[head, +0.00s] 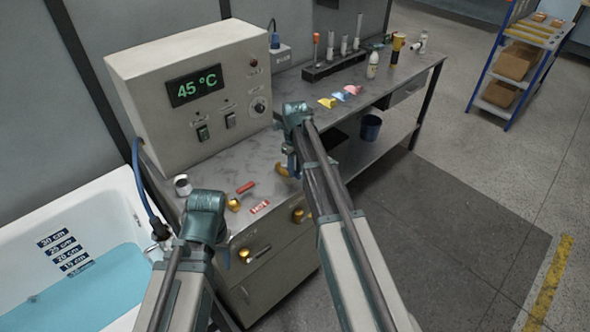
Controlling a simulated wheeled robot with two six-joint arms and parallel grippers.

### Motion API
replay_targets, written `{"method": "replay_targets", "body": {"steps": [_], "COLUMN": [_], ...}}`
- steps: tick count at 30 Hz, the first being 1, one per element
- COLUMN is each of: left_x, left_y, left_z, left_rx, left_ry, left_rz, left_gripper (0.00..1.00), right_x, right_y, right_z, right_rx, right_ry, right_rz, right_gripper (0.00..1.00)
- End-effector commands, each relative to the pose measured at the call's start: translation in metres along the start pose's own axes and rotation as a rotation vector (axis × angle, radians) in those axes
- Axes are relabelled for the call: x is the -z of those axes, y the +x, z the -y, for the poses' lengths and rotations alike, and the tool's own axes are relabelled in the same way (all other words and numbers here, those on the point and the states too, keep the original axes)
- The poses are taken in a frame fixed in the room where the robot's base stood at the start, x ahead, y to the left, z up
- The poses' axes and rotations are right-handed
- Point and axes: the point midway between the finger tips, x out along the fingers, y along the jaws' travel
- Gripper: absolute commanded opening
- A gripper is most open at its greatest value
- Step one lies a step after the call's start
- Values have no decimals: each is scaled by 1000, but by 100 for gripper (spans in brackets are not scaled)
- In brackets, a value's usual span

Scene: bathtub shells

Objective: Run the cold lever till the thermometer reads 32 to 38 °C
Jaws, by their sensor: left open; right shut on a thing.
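The thermometer display (194,86) on the beige control box reads 45 °C in green. Brass fittings show at the bench front, one with a silver bar (258,254) and another (298,215) further right. No cold marking is readable, so I cannot tell which is the cold lever. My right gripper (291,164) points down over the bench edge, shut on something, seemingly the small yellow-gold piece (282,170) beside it. My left gripper (205,209) is open near the tub-side corner; its fingertips are mostly hidden.
The white tub (118,198) at left holds blue water (95,292) beside a centimetre scale. Colored shells (340,96), a tube rack (343,65) and bottles (373,64) stand further back. A blue bucket (371,128) sits on the lower shelf.

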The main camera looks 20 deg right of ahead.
Motion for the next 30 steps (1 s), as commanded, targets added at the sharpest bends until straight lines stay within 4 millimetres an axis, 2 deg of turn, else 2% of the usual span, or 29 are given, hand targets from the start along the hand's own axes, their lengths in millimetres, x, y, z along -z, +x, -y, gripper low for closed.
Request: {"method": "replay_targets", "body": {"steps": [6, 7, 12, 23, 30], "left_x": [0, 0, 0, 0, -1], "left_y": [0, 0, 0, -2, -17], "left_z": [0, 0, 0, 0, 2], "left_rx": [0, 0, 0, 0, 0], "left_ry": [0, 0, 0, 0, 0], "left_rz": [0, 0, 0, 0, 0], "left_gripper": [50, 50, 50, 50, 50], "right_x": [0, 0, 0, 0, 0], "right_y": [0, 0, 0, -2, -17], "right_z": [-1, -1, -1, 0, 0], "right_rx": [-3, -3, -2, -1, -1], "right_ry": [2, 2, 2, 1, 1], "right_rz": [2, 2, 2, 1, 1], "right_gripper": [0, 26, 55, 55, 55]}}
